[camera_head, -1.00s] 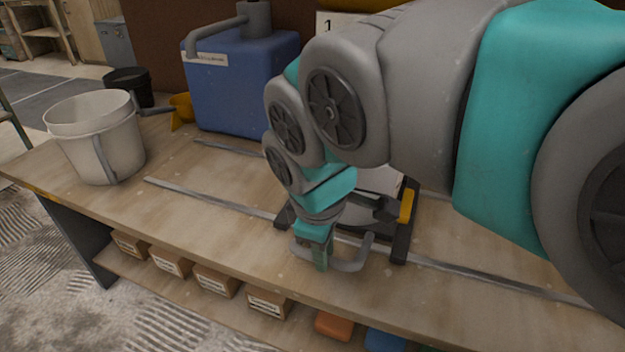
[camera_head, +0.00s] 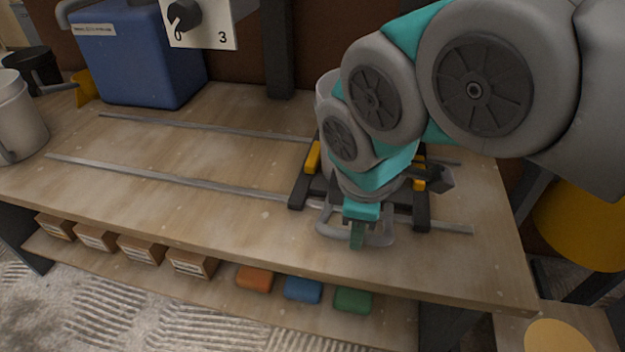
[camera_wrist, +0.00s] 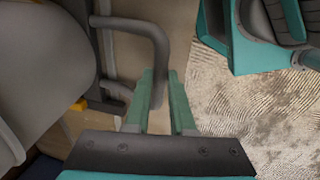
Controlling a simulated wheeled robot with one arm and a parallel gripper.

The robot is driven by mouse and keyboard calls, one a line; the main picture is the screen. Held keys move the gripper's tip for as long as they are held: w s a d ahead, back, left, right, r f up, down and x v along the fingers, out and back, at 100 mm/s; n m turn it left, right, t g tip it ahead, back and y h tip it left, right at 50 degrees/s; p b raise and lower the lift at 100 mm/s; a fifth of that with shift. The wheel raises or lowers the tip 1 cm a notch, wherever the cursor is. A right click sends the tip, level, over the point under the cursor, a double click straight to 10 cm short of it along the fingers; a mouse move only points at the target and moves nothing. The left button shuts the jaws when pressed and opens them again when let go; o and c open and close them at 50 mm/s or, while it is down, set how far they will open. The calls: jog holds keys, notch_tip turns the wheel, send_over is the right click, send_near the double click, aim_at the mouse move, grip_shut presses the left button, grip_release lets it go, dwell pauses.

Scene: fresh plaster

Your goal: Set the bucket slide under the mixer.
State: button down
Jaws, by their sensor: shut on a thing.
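The bucket slide (camera_head: 421,210) is a black frame with yellow clips, sitting across two metal rails near their right end. Its grey U-shaped handle (camera_head: 381,240) faces the bench's front edge. My gripper (camera_head: 357,238) is shut on this handle; in the wrist view the handle bar (camera_wrist: 128,25) runs between my green fingers (camera_wrist: 163,88). A light bucket (camera_head: 324,88) shows partly behind my arm, apparently on the slide, and its grey side seems to fill the left of the wrist view. I cannot identify the mixer for sure; my arm covers much of that area.
The rails (camera_head: 170,178) are bare left of the slide. A blue tank (camera_head: 140,60), white bucket (camera_head: 15,125) and numbered control box (camera_head: 205,25) stand to the left and back. A rounded yellow body (camera_head: 590,240) is beyond the bench's right end. Boxes and coloured blocks (camera_head: 303,290) fill the lower shelf.

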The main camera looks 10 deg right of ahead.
jog(key=s+d, duration=0.1)
jog(key=d, duration=0.1)
jog(key=d+b, duration=0.1)
jog(key=d, duration=0.1)
jog(key=s+d, duration=0.1)
jog(key=d, duration=0.1)
jog(key=shift+s+d+b, duration=0.15)
jog(key=shift+s+b, duration=0.15)
jog(key=shift+b, duration=0.05)
jog(key=c, duration=0.8)
grip_release()
jog(key=shift+d, duration=0.1)
jog(key=shift+o, duration=0.2)
notch_tip(320, 180, up, 8)
jog(key=s, duration=0.1)
jog(key=shift+s+a+f+p, duration=0.15)
jog(key=shift+s+a+p, duration=0.1)
jog(key=shift+a+p, duration=0.05)
